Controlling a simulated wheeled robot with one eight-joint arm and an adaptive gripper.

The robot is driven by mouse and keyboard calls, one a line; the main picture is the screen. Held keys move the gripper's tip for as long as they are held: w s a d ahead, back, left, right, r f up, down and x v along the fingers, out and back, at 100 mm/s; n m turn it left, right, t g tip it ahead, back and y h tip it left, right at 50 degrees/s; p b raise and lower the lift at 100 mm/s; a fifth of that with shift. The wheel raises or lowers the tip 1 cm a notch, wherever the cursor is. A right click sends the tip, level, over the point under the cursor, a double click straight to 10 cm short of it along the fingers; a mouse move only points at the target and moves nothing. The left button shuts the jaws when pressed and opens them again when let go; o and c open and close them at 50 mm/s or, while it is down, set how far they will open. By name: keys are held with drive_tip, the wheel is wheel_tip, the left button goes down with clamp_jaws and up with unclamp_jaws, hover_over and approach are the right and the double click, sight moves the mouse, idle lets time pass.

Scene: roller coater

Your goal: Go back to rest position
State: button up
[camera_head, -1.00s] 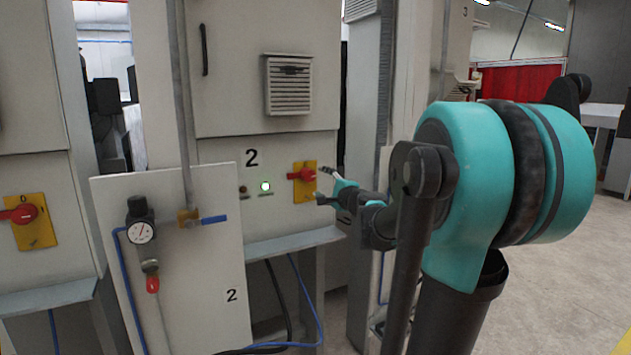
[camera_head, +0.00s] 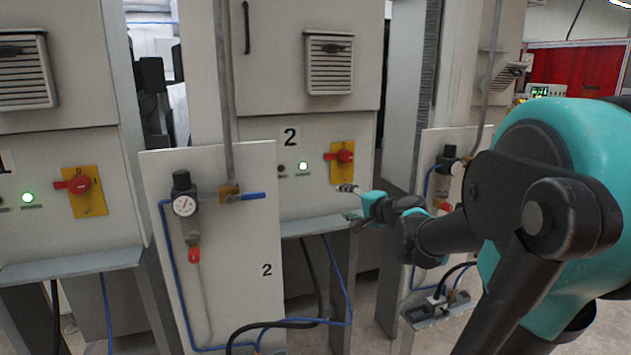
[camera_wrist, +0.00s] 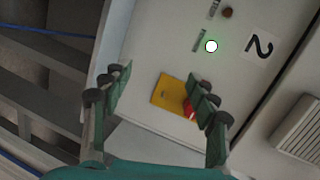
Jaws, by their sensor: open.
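My gripper (camera_head: 349,202) is in front of cabinet 2 (camera_head: 312,197), below and a little right of its red rotary switch (camera_head: 345,156) on a yellow plate. In the wrist view my gripper (camera_wrist: 158,108) has its two fingers spread wide with nothing between them but the view of the panel. The red switch (camera_wrist: 191,108) on its yellow plate (camera_wrist: 170,93) shows beyond the fingers, partly hidden by the right finger. My gripper looks apart from the switch. A green lamp (camera_head: 303,166) is lit left of the switch.
A grey ledge (camera_head: 315,224) juts out below the cabinet panel near my gripper. A white board with a pressure gauge (camera_head: 184,205) and a blue-handled valve (camera_head: 250,196) stands to the left. Another gauge board (camera_head: 449,150) is behind my arm. Blue and black hoses (camera_head: 290,322) hang below.

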drive_tip(key=s+a+f+n+g+h, duration=0.2)
drive_tip(key=s+f+n+g, duration=0.35)
drive_tip(key=s+f, duration=0.7)
drive_tip(key=s+d+f+n+g+h, duration=0.3)
drive_tip(key=s+d+f+n+h, duration=0.2)
drive_tip(key=s+d+f, duration=0.3)
drive_tip(key=s+f, duration=0.4)
drive_tip(key=f, duration=0.1)
drive_tip(key=shift+d+f+g, duration=0.15)
drive_tip(key=shift+d+g, duration=0.05)
drive_tip(key=shift+g, duration=0.15)
drive_tip(key=shift+w+n, duration=0.1)
drive_tip(key=shift+n, duration=0.15)
